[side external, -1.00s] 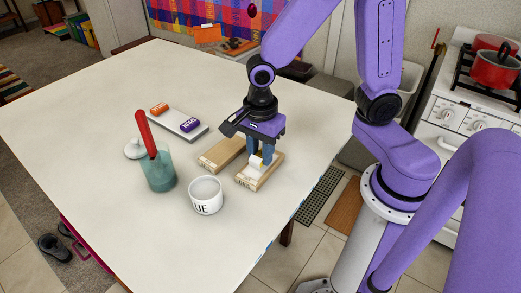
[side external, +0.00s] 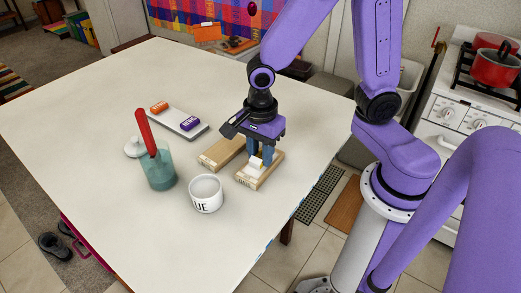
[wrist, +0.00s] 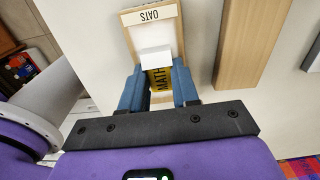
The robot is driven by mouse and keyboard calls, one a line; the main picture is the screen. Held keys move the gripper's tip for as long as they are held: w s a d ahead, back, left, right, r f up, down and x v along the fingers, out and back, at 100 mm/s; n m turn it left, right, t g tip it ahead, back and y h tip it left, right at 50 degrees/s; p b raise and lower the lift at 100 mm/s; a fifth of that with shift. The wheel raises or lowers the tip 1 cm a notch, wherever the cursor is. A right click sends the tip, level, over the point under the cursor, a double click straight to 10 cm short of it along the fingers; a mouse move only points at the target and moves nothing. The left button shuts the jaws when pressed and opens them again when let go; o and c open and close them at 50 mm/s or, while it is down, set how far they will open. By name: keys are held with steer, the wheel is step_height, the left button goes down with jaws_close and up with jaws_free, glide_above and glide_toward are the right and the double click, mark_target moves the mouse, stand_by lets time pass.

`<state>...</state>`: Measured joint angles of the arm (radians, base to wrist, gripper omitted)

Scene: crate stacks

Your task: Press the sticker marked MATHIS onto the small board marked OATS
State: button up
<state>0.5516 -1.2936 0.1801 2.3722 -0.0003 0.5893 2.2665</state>
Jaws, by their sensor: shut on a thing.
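The small board marked OATS (wrist: 150,15) is light wood with a white face; it also shows in the side view (side external: 270,173) near the table's right edge. My gripper (wrist: 158,76) is shut on the yellow sticker marked MATHIS (wrist: 158,80), of which only "MATH" reads between the blue fingers. In the side view my gripper (side external: 261,155) is low over the far part of this board. A white block (wrist: 156,58) sits directly beside the sticker on the OATS side. I cannot tell whether the sticker touches the board.
A second wooden board (side external: 222,153) lies just left of the OATS board. A white cup (side external: 206,196) and a teal glass (side external: 159,172) with a red-handled tool stand further left. A tray (side external: 167,120) carries an orange and a purple piece. The table's far left is clear.

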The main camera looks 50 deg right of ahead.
steer(key=shift+f, duration=0.1)
steer(key=o, duration=1.1)
steer(key=shift+r, duration=3)
